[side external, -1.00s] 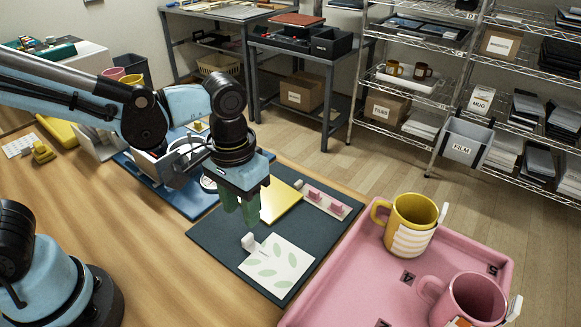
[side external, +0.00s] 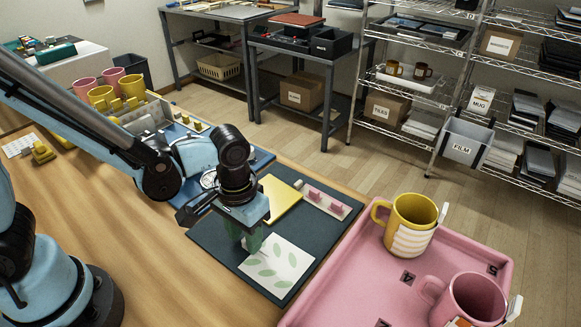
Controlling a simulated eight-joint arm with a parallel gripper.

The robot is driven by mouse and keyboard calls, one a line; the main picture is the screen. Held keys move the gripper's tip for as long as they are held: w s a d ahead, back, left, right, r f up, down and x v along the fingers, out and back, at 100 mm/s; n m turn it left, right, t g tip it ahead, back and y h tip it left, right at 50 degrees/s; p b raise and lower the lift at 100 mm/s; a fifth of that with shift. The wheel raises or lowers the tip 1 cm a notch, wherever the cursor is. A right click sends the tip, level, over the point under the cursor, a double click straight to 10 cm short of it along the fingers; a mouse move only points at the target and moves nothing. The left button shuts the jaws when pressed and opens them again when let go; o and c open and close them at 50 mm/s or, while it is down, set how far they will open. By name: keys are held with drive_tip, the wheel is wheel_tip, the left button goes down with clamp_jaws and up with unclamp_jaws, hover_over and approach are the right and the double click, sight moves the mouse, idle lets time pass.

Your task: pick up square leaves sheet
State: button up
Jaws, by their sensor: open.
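The square leaves sheet (side external: 280,268) is white with pale green leaf shapes. It lies flat on the dark mat (side external: 215,235), near the mat's front right part. The small white tab at that edge is hidden behind the fingers. The jaws are open around that spot, and I cannot tell whether they touch the tab.
A yellow sheet (side external: 283,199) and a pale strip with pink pieces (side external: 324,198) lie behind on the mat. A pink tray (side external: 345,292) at right holds a yellow mug (side external: 409,225) and a pink mug (side external: 470,301). Bare wooden table (side external: 150,235) is at left.

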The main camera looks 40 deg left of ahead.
clamp_jaws()
drive_tip(key=shift+r, duration=0.1)
idle(0.5)
